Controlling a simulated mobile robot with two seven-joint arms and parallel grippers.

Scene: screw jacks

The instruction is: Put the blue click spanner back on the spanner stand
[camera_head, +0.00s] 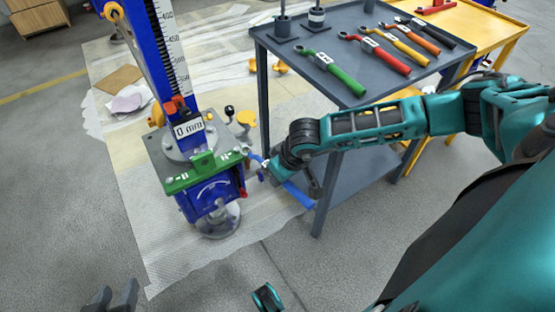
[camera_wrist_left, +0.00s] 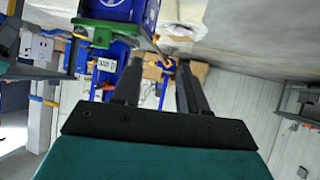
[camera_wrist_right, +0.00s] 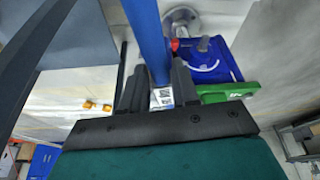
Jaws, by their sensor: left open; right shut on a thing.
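The blue click spanner (camera_head: 298,194) is held by my right gripper (camera_head: 275,170), beside the jack. Its open end points left, close to the jack's green bracket (camera_head: 203,172); I cannot tell whether they touch. In the right wrist view its blue handle (camera_wrist_right: 145,38) and white label (camera_wrist_right: 163,97) show between the fingers. My left gripper (camera_head: 118,292) is open and empty at the lower left; its fingers are apart in the left wrist view (camera_wrist_left: 160,85).
The blue jack (camera_head: 211,203) has a tall scale column (camera_head: 172,50) marked 0 mm and stands on a pale mat (camera_head: 150,235). Green (camera_head: 338,75) and red spanners (camera_head: 385,56) lie on the trolley, whose front leg is close to my right gripper. A yellow table (camera_head: 490,30) stands behind.

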